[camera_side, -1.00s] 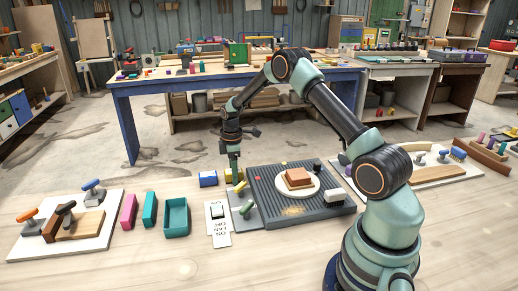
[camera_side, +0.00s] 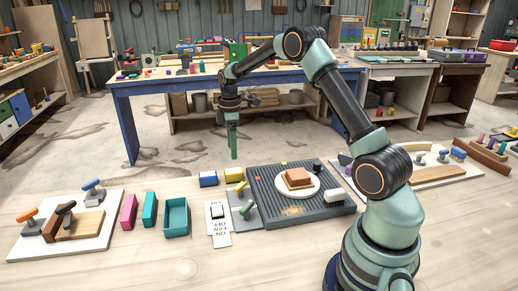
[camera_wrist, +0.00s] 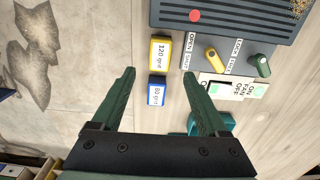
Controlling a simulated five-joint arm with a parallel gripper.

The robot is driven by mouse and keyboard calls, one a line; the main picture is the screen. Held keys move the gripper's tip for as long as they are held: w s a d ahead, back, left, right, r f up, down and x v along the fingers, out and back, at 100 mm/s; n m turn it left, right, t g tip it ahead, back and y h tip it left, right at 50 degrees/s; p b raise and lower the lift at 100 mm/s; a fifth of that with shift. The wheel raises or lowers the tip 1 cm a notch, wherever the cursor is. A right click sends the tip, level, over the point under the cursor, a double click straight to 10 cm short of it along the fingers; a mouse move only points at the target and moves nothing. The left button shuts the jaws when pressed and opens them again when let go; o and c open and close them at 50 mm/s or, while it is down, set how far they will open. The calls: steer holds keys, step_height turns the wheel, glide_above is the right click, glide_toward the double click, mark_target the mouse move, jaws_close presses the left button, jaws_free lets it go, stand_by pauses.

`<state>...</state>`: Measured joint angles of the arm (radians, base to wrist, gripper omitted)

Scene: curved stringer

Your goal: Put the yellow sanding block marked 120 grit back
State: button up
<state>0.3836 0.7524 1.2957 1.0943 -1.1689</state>
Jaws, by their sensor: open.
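The yellow sanding block (camera_wrist: 161,42) has a white label reading 120 grit in the wrist view. In the side view it (camera_side: 234,174) sits on the bench close to the left back corner of the grey slotted panel. A blue block (camera_wrist: 156,98) labelled 80 grit lies in line beside it, with a small gap; it also shows in the side view (camera_side: 208,179). My gripper (camera_side: 233,157) hangs above the yellow block, pointing down, apart from it. In the wrist view the fingers (camera_wrist: 159,73) are spread wide with nothing held between them.
The grey slotted panel (camera_side: 325,216) holds a white disc (camera_side: 311,191) with a brown block. Yellow (camera_side: 241,187) and green (camera_side: 247,209) levers and a labelled switch plate (camera_side: 217,237) stand at its left. A teal tray (camera_side: 176,229) lies farther left. The front of the bench is clear.

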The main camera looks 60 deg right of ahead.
steer(key=s+a+r+m+t, duration=0.2)
steer(key=s+a+r+m, duration=0.3)
steer(key=a+r, duration=0.7)
steer(key=s+a+r+m+t, duration=0.1)
steer(key=s+a+m, duration=0.1)
steer(key=s, duration=0.5)
steer(key=s+a+r+m+t, duration=0.1)
steer(key=s+a+m+t, duration=0.1)
steer(key=s+a, duration=0.3)
steer(key=shift+s+r+t, duration=0.25)
steer(key=shift+s+t, duration=0.05)
steer(key=shift+s, duration=0.75)
